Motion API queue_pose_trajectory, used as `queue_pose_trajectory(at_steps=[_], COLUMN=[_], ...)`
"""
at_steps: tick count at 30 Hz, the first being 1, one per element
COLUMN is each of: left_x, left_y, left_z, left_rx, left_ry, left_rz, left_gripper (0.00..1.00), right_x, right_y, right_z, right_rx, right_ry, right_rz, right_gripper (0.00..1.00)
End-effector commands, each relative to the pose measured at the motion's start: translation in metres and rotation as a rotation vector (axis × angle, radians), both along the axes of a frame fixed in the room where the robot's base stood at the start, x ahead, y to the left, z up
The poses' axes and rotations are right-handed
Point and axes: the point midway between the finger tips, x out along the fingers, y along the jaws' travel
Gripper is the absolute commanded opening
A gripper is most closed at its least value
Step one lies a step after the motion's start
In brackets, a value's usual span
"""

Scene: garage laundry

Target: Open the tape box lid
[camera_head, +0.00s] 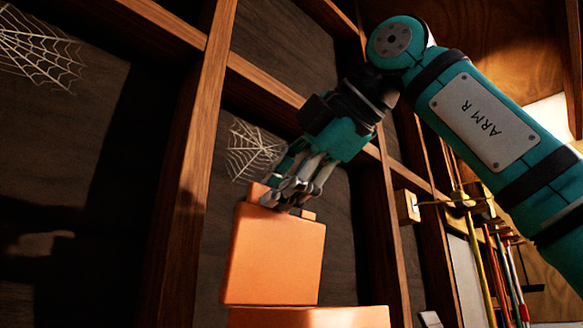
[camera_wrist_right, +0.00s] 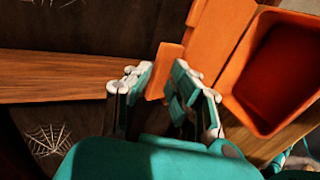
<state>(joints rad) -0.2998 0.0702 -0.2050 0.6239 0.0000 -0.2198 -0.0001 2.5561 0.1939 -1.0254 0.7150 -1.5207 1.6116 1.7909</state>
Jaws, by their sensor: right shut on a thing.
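The orange tape box (camera_head: 318,318) sits at the bottom of the head view, mostly cut off by the frame. Its orange lid (camera_head: 273,258) stands up from it, raised. In the right wrist view the lid (camera_wrist_right: 217,42) is swung away from the box (camera_wrist_right: 241,108), and the box's red-orange inside shows, with nothing clear in it. My right gripper (camera_head: 284,196) is at the lid's upper edge, shut on its small tab, which shows between the fingers in the wrist view (camera_wrist_right: 167,68).
Wooden wall studs (camera_head: 190,160) and dark panels stand close behind the box. Cobwebs (camera_head: 252,150) hang on the panels. A wooden block (camera_head: 407,207) and several long-handled tools (camera_head: 497,275) are at the right. A wooden beam (camera_wrist_right: 60,77) crosses the wrist view.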

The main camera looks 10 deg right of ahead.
Motion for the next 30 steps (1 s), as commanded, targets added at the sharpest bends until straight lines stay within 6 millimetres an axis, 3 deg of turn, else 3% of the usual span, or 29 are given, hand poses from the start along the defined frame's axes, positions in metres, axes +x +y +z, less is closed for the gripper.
queue_pose_trajectory(at_steps=[7, 24, 25, 28, 30], left_x=[-0.0021, -0.0024, -0.0024, -0.0025, -0.0025], left_y=[0.0087, 0.0111, 0.0111, 0.0109, 0.0109], left_z=[0.0114, 0.0129, 0.0129, 0.0129, 0.0129], left_rx=[0.011, 0.014, 0.014, 0.013, 0.013], left_ry=[0.004, 0.005, 0.005, 0.005, 0.005], left_rz=[0.0, 0.003, 0.003, 0.003, 0.003], left_gripper=[0.4, 0.4, 0.4, 0.4, 0.4], right_x=[0.0085, 0.0115, 0.0115, 0.0114, 0.0113], right_y=[0.0067, 0.0087, 0.0087, 0.0087, 0.0086], right_z=[0.0036, 0.0011, 0.0011, 0.0011, 0.0011], right_rx=[-0.039, -0.055, -0.055, -0.055, -0.055], right_ry=[0.054, 0.075, 0.075, 0.075, 0.075], right_rz=[-0.002, 0.0, 0.0, 0.0, 0.0], right_gripper=[0.0, 0.0, 0.21, 0.33, 0.33])
